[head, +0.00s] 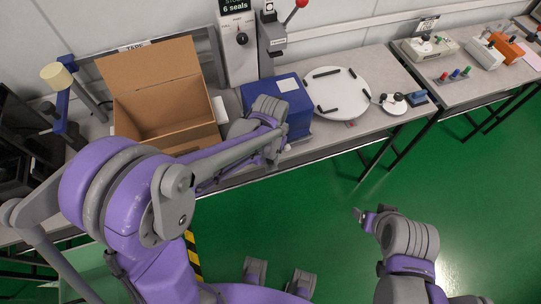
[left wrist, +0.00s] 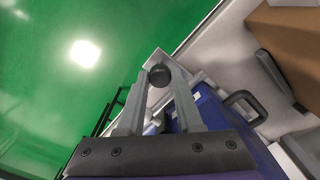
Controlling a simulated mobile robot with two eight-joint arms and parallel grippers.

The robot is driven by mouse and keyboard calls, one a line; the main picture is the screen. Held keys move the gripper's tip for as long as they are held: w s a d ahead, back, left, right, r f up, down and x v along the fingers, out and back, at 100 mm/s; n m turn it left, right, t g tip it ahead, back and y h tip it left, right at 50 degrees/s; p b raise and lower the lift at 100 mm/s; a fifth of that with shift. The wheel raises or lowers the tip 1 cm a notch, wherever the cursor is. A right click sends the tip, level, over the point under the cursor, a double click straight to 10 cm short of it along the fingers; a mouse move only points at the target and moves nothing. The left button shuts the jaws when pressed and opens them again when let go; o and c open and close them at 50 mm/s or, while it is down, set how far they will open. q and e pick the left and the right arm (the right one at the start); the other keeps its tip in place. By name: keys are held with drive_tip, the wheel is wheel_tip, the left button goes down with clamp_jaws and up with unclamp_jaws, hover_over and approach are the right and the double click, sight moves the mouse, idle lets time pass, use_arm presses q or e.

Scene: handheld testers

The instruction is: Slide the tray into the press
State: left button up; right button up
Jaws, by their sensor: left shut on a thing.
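A blue box-shaped unit (head: 290,92) with a white label on top stands at the bench front; I take it for the press. My left gripper (head: 277,150) is low at its front, partly hidden by my arm. In the left wrist view, the gripper (left wrist: 160,80) is shut on a dark round knob (left wrist: 159,75). A light grey plate corner (left wrist: 154,57) shows by the knob, likely the tray; how far it sticks out is unclear. The blue unit (left wrist: 208,106) is beside the fingers and has a black handle (left wrist: 245,108). My right gripper (head: 369,214) hangs over the floor, away from the bench.
An open cardboard box (head: 165,110) stands left of the blue unit. A white round turntable (head: 338,92) with black bars is to the right. A grey lever device with a red ball (head: 272,42) stands behind. The green floor (head: 330,215) before the bench is clear.

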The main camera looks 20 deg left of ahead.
use_arm(q)
clamp_jaws()
idle(0.8)
drive_tip(key=w+a, duration=0.2)
drive_tip(key=w, duration=0.1)
drive_tip(key=w+a, duration=0.2)
drive_tip(key=w, duration=0.2)
drive_tip(key=w+a+b, duration=0.1)
drive_tip(key=w+a, duration=0.2)
drive_tip(key=shift+w, duration=0.15)
drive_tip(key=shift+r, duration=0.1)
drive_tip(key=shift+o, duration=2.3)
unclamp_jaws()
drive_tip(key=o, duration=0.4)
drive_tip(key=shift+w, duration=0.1)
drive_tip(key=shift+o, duration=0.2)
